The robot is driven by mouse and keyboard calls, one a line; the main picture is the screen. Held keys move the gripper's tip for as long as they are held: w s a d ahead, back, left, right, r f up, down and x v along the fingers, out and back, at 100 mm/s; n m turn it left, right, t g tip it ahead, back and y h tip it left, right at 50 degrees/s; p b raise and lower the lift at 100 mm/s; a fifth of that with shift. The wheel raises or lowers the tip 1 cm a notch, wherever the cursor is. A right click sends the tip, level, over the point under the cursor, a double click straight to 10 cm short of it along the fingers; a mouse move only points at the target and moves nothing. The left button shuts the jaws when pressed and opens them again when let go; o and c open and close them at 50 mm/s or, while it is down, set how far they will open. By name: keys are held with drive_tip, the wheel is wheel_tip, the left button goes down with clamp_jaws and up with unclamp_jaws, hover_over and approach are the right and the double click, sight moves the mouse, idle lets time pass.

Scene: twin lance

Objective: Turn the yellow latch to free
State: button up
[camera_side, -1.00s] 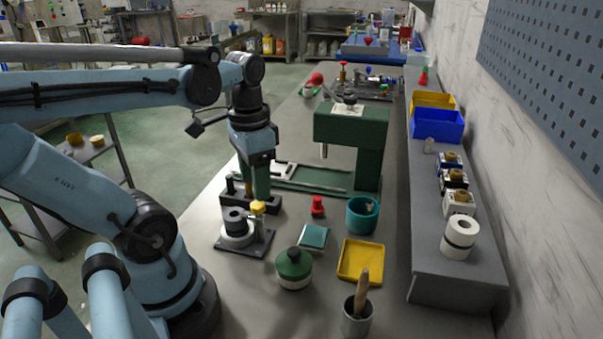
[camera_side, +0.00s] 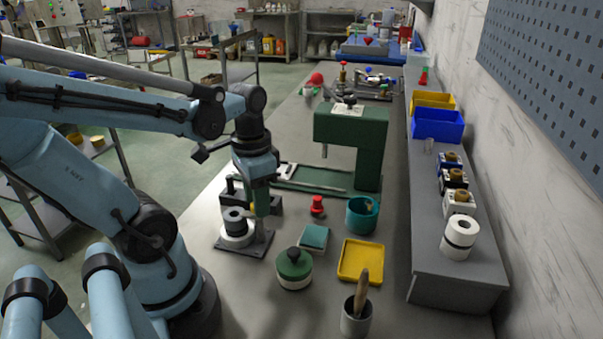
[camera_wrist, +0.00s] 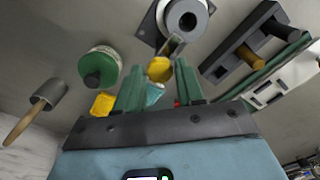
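The yellow latch (camera_wrist: 160,69) shows in the wrist view as a yellow knob on a short post at the edge of a dark base plate. My gripper (camera_wrist: 158,66) is open, with its two green fingers apart on either side of the latch and visible gaps beside it. In the side view my gripper (camera_side: 262,208) points down over the latch post and hides most of the latch. The dark base plate (camera_side: 259,245) also bears a white ring with a dark cylinder (camera_side: 236,220), seen from above in the wrist view (camera_wrist: 187,20).
A dark block with a wooden peg (camera_wrist: 250,57) stands close by. A green press (camera_side: 368,155) rises behind. A green-lidded jar (camera_side: 294,266), teal box (camera_side: 314,237), red knob (camera_side: 317,206), teal cup (camera_side: 362,215) and yellow tray (camera_side: 360,262) stand to the right.

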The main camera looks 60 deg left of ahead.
drive_tip(key=c, duration=0.6)
drive_tip(key=shift+n, duration=0.4)
drive_tip(key=n, duration=0.3)
drive_tip(key=shift+n, duration=0.4)
drive_tip(key=n, duration=1.3)
drive_tip(key=shift+n, duration=0.3)
